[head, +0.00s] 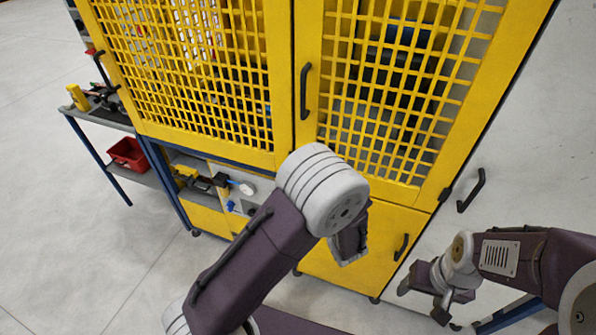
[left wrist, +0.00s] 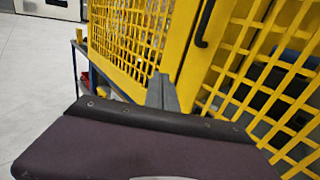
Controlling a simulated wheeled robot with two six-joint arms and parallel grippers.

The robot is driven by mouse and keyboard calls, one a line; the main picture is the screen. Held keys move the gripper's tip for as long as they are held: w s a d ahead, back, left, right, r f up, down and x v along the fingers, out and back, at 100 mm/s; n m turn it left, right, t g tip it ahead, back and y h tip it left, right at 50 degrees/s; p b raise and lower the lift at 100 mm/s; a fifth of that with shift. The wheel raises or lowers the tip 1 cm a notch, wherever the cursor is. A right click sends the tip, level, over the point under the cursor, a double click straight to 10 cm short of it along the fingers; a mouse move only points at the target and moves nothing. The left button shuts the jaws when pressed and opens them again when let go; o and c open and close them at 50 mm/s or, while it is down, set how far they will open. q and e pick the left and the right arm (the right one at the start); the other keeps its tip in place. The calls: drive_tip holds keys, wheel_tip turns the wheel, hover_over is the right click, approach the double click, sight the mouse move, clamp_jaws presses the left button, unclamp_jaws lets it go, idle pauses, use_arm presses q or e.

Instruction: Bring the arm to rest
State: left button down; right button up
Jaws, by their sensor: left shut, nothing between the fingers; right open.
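My left arm rises from the bottom of the head view, bent at a pale grey joint, in front of a yellow cabinet (head: 290,158). The left gripper is hidden behind that arm in the head view. In the left wrist view the grey fingers of my left gripper (left wrist: 162,92) are shut and empty, with the yellow cabinet's mesh doors beyond. My right gripper (head: 421,300) is at the lower right of the head view, open and empty, near the cabinet's lower right side. I see no copper tube.
The cabinet has mesh doors and a black door handle (head: 305,91). A side bench (head: 97,117) with tools stands at the left, a red bin (head: 127,153) on its lower shelf. Another black handle (head: 471,190) is right of the cabinet. The grey floor at left is clear.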

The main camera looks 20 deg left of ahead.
use_arm(q)
drive_tip(key=s+a+r+n+g+y, duration=0.1)
drive_tip(key=a+r+n+g+y, duration=0.25)
drive_tip(key=a, duration=0.55)
drive_tip(key=s+a+f+n+g+h, duration=0.1)
drive_tip(key=s+a+f+n+g, duration=0.1)
drive_tip(key=s+a+n+g, duration=0.85)
drive_tip(key=s+d+f+n+g+h, duration=0.2)
drive_tip(key=s+d+f+n+h, duration=0.3)
drive_tip(key=s+f+h, duration=0.5)
drive_tip(key=w+d+f+n+t+h, duration=0.1)
drive_tip(key=d+f+n+t+h, duration=0.1)
drive_tip(key=d+n, duration=0.2)
drive_tip(key=w+d+f+n+t+h, duration=0.1)
drive_tip(key=w+d+n+h, duration=0.1)
drive_tip(key=d+n, duration=0.3)
drive_tip(key=shift+d+f+t+h, duration=0.35)
drive_tip(key=shift+d+t, duration=0.05)
drive_tip(key=shift+d, duration=1.95)
